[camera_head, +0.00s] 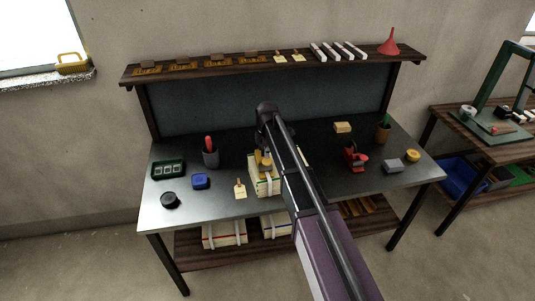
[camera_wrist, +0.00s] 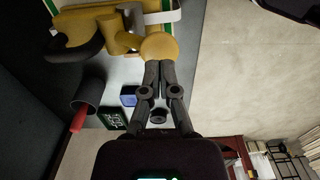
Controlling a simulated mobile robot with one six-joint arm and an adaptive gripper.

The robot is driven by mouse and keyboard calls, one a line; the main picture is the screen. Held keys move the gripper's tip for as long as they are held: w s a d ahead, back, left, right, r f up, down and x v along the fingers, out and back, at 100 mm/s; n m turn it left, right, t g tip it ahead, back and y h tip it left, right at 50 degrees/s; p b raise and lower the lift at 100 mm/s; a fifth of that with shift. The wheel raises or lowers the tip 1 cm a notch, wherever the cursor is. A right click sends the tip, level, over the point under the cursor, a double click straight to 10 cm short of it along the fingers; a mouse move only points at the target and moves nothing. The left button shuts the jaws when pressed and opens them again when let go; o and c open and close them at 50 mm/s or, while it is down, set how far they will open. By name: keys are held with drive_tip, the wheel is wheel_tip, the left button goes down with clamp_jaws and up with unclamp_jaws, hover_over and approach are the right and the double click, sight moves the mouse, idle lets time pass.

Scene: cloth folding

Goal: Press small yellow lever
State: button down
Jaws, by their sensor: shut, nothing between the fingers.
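The yellow device (camera_head: 262,162) lies on a cream strapped bundle (camera_head: 262,182) at the middle of the metal table. In the wrist view the device (camera_wrist: 80,27) has a dark curved part at its left and a round yellow end (camera_wrist: 160,47), which seems to be the small lever. My gripper (camera_wrist: 160,66) is shut and empty. Its fingertips are right at the edge of the round yellow end; I cannot tell whether they touch it. In the head view my arm hides most of the gripper.
On the table (camera_head: 225,212) stand a grey cup (camera_head: 211,159), a blue box (camera_head: 201,181), a black round item (camera_head: 170,200), a green tray (camera_head: 168,169) and a red tool (camera_head: 355,158). A shelf (camera_head: 225,68) runs along the back.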

drive_tip(key=shift+f+b, duration=0.55)
drive_tip(key=shift+f, duration=0.3)
drive_tip(key=shift+s+a+f, duration=0.1)
drive_tip(key=shift+s+a, duration=0.1)
drive_tip(key=shift+a, duration=0.05)
